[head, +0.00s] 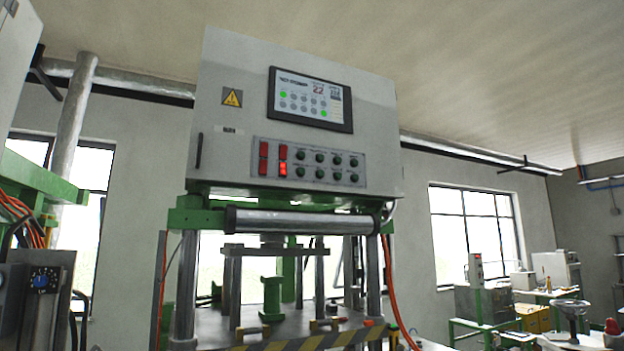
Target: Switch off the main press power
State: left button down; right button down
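The press (275,221) stands in the middle of the head view, with a grey control cabinet (225,70) on top. A dark panel on the cabinet's lower front holds red switches (273,159) at its left and several dark green round buttons (320,165) to their right. The lower right red switch (283,170) looks brighter, as if lit. The touch screen (310,98) above is on, with green dots and figures. Labels are too small to read. Neither of my grippers is in view.
A green-framed machine with a blue dial (41,279) stands at the left edge. Orange hoses (398,300) hang at the press's right side. Benches with equipment (485,301) stand at the far right. Nothing blocks the front of the cabinet.

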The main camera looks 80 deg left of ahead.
aim_at(283, 166)
jog(key=k, duration=0.95)
jog(key=u, duration=1.35)
